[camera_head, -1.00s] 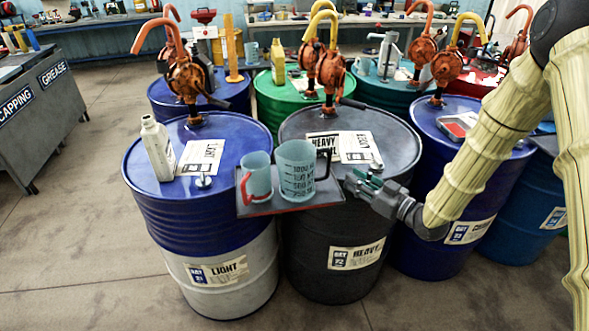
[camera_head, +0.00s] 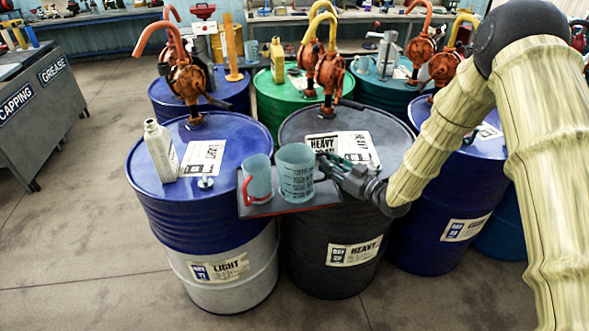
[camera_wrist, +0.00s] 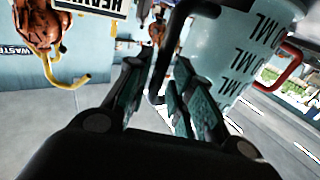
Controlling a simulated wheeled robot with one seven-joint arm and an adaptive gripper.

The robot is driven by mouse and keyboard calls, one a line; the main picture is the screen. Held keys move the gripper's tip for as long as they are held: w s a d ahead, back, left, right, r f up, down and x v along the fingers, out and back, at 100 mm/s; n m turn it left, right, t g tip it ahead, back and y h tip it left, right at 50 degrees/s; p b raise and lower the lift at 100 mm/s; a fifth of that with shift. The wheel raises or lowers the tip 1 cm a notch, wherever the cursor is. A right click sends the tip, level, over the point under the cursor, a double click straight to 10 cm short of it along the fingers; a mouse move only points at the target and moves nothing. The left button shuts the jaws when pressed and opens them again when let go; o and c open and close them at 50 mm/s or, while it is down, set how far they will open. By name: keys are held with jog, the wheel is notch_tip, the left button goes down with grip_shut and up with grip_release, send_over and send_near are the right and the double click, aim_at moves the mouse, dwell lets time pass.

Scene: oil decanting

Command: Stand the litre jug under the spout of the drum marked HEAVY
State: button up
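The litre jug (camera_head: 296,178) is pale blue with dark markings. It stands upright on a small dark tray (camera_head: 275,208) at the front of the drums, right of a smaller jug. The HEAVY drum (camera_head: 335,275) is dark grey, with its label on the front. An orange pump (camera_head: 331,72) rises at its back; which spout belongs to it is hard to tell. My gripper (camera_head: 328,165) is at the jug's right side. In the wrist view, the black handle (camera_wrist: 163,62) passes between my open fingers (camera_wrist: 155,85), with a gap showing; the jug body (camera_wrist: 235,50) is beside them.
A smaller jug with a red handle (camera_head: 257,178) is close left on the tray. A white bottle (camera_head: 160,150) stands on the blue LIGHT drum (camera_head: 165,215). More drums with pumps crowd behind and right. Open floor lies in front.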

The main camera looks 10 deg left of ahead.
jog(key=shift+w+a, duration=0.3)
jog(key=shift+a, duration=0.1)
grip_shut()
jog(key=shift+r, duration=0.15)
